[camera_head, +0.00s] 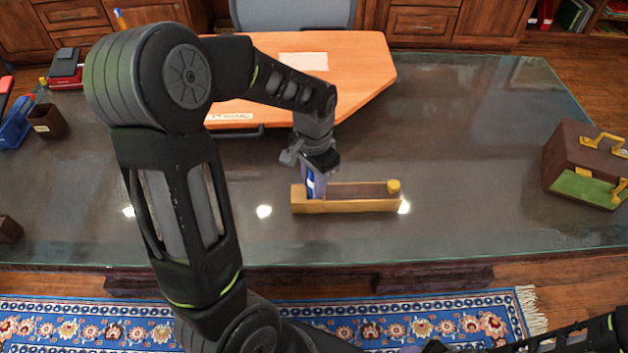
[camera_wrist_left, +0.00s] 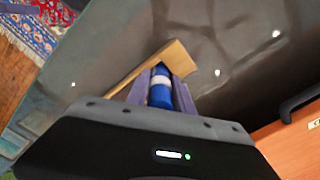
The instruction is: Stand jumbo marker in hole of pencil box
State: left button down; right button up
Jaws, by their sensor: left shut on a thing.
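The jumbo marker (camera_head: 311,184) is blue with a white band and stands roughly upright between the fingers of my left gripper (camera_head: 315,182). It also shows in the left wrist view (camera_wrist_left: 160,91), between the two purple fingers (camera_wrist_left: 160,92). The pencil box (camera_head: 350,206) is a long, low wooden box on the glass-topped desk. The marker is at the box's left end; I cannot tell whether its lower end is inside the hole. The box's end also shows in the left wrist view (camera_wrist_left: 178,57). My right gripper is only partly visible at the bottom edge; its fingers are unclear.
An orange wooden board (camera_head: 350,75) lies behind the box on the desk (camera_head: 480,130). A brown and green case (camera_head: 585,165) stands at the right. A dark cup (camera_head: 47,121) and blue and red items are at the left. The desk right of the box is clear.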

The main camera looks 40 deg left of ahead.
pick_arm(q)
jog(key=c, duration=1.1)
grip_release()
notch_tip(320, 180, up, 12)
jog(key=shift+b, duration=0.35)
